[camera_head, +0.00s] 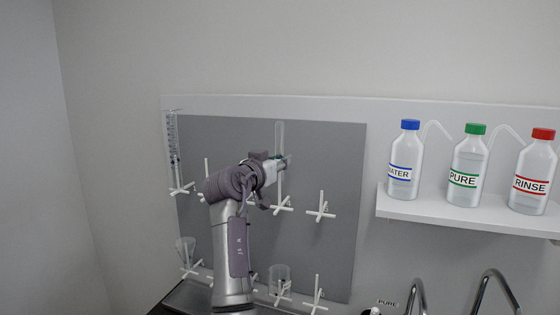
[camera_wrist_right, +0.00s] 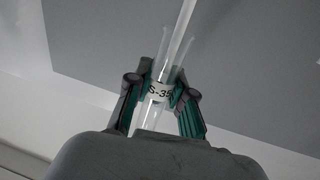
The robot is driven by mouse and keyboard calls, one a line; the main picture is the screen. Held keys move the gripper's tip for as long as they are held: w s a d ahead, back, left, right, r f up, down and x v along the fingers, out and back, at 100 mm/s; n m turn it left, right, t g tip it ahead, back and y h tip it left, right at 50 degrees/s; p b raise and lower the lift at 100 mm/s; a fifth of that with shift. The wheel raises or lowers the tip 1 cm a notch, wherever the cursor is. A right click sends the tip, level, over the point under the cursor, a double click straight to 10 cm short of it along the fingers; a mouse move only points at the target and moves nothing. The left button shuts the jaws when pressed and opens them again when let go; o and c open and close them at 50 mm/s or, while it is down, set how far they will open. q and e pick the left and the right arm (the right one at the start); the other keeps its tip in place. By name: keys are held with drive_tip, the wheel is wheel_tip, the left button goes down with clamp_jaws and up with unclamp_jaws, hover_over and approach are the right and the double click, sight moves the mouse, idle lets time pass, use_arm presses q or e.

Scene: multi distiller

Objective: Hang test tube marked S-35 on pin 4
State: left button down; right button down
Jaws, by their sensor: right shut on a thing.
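The clear test tube (camera_head: 280,133) stands upright against the grey pegboard (camera_head: 335,150), its rounded end up in the head view. Its label reads "S-35", the end partly covered, in the wrist view (camera_wrist_right: 159,92). My right gripper (camera_head: 279,162) is shut on the tube; its green-padded fingers (camera_wrist_right: 160,98) sit on both sides of the label. A white pin (camera_head: 282,200) with a cross-shaped base is directly below the gripper. In the wrist view a white rod (camera_wrist_right: 181,28) lines up with the tube; I cannot tell whether it is inside or behind it. Pin numbers are not readable. My left gripper is out of view.
An empty white pin (camera_head: 320,208) is to the right. A graduated cylinder (camera_head: 173,145) hangs at the upper left. Other glassware (camera_head: 280,278) hangs on the lower row, with an empty pin (camera_head: 317,297) beside it. A shelf (camera_head: 430,207) with bottles and curved taps (camera_head: 497,285) are right.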

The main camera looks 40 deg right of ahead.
drive_tip(key=shift+f+b, duration=2.8)
drive_tip(key=shift+f, duration=0.9)
drive_tip(key=c, duration=0.9)
unclamp_jaws()
drive_tip(key=shift+c, duration=0.2)
drive_tip(key=v, duration=1.2)
drive_tip(key=shift+s+a, duration=0.1)
drive_tip(key=shift+a, duration=0.05)
